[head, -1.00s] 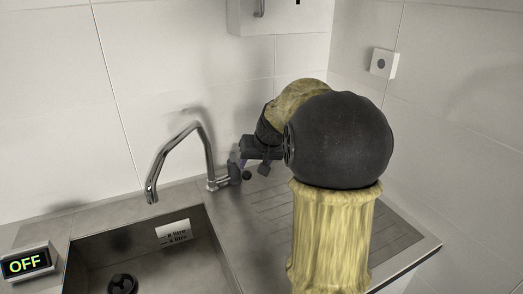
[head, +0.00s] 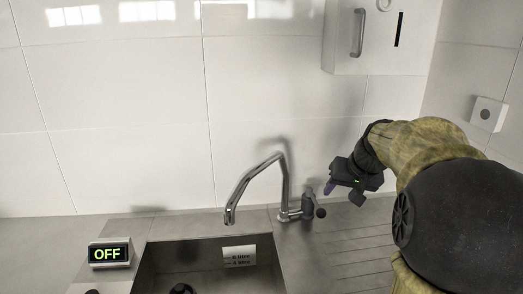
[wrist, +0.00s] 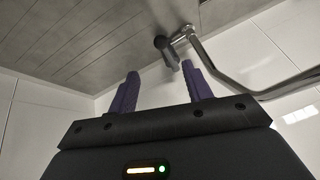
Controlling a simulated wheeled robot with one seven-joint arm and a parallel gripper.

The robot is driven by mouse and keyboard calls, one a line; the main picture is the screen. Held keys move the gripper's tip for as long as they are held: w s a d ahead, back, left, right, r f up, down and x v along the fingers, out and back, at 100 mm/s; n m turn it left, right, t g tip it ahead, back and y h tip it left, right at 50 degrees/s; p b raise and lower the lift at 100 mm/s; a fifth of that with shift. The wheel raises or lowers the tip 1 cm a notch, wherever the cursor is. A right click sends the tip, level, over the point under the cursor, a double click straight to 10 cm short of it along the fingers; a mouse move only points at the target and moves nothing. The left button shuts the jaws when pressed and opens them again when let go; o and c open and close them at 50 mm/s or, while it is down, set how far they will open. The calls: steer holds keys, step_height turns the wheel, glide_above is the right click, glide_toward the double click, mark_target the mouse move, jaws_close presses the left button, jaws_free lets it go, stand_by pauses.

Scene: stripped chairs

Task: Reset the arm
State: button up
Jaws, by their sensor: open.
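My gripper (head: 330,187) is beside the base of the chrome faucet (head: 284,180), on its right, above the draining board. In the wrist view my gripper (wrist: 160,88) shows two purple fingers standing apart with nothing between them. The faucet (wrist: 225,75) shows there too, beyond the right finger, with its spout curving off to the right. I cannot tell the exact gap between the fingers and the faucet. My arm covers part of the right side in the head view.
A sink basin (head: 165,262) with a volume label (head: 239,256) lies left of the arm. A display reading OFF (head: 110,253) stands on the counter. A white wall cabinet (head: 385,38) hangs above, and a wall switch (head: 488,114) is at right. The ribbed draining board (head: 345,240) looks clear.

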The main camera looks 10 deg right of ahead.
steer(key=s+a+f+n+g+p, duration=0.1)
steer(key=s+a+f+n+p, duration=0.1)
steer(key=s+a+f+p, duration=0.2)
steer(key=s+a+f+n+g+p, duration=0.1)
steer(key=s+a+f+p, duration=0.4)
steer(key=s+a, duration=0.6)
steer(key=shift+s+a+f+n+g, duration=0.2)
steer(key=shift+a+f+n+g, duration=0.35)
steer(key=shift+a, duration=0.6)
steer(key=shift+c, duration=1.5)
steer(key=shift+f, duration=0.1)
